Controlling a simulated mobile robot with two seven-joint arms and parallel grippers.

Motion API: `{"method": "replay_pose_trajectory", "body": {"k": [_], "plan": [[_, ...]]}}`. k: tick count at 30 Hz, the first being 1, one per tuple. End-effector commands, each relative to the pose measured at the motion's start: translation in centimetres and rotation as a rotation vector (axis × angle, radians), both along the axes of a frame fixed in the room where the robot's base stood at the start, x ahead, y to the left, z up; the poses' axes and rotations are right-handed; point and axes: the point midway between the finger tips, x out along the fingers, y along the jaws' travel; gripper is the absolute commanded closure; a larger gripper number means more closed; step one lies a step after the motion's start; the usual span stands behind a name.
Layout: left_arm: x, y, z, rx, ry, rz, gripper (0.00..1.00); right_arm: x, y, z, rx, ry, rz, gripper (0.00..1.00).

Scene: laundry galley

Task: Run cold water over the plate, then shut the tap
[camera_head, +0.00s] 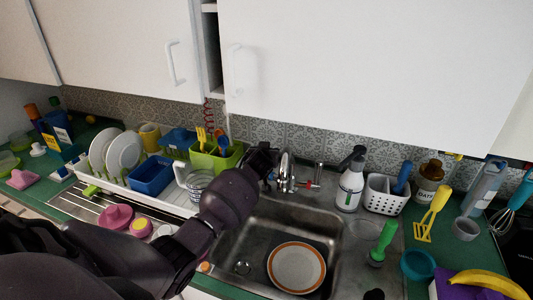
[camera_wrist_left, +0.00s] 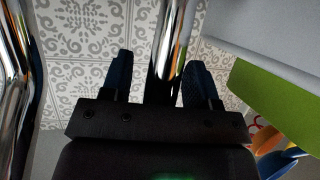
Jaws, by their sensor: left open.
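The plate (camera_head: 296,267), white with an orange-brown ring near its rim, lies in the steel sink (camera_head: 234,249). The chrome tap (camera_head: 285,170) stands behind the sink, with a red mark on its right side. No running water is visible. My left gripper (camera_head: 266,158) is at the tap's left side and hides part of it. In the left wrist view my left gripper (camera_wrist_left: 160,80) is open, with a chrome bar (camera_wrist_left: 173,40) between its dark fingers; contact cannot be told. Another chrome part (camera_wrist_left: 14,80) stands at the left. My right gripper is not seen.
A white dish rack (camera_head: 160,203) with plates and a blue tub stands left of the sink, beside a green caddy (camera_head: 217,157). A soap bottle (camera_head: 350,185), a white holder (camera_head: 385,195) and a green brush (camera_head: 381,243) are on the right. Cupboards (camera_head: 360,70) hang above.

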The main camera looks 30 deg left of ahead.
Motion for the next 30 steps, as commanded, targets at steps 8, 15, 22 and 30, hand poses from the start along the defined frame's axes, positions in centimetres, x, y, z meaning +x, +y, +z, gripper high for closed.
{"method": "replay_pose_trajectory", "body": {"k": [8, 15, 22, 30], "plan": [[0.0, 0.0, 0.0, 0.0, -0.001, 0.0, 0.62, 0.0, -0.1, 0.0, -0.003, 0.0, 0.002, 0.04], [0.0, 0.0, 0.0, 0.0, 0.0, 0.0, 0.99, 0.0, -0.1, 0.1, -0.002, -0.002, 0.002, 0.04], [0.0, 0.0, 0.0, 0.001, -0.007, 0.0, 1.0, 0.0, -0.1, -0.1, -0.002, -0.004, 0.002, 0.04], [0.5, 0.0, 0.0, 0.017, -0.087, -0.002, 1.0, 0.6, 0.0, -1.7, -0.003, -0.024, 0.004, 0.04]]}}
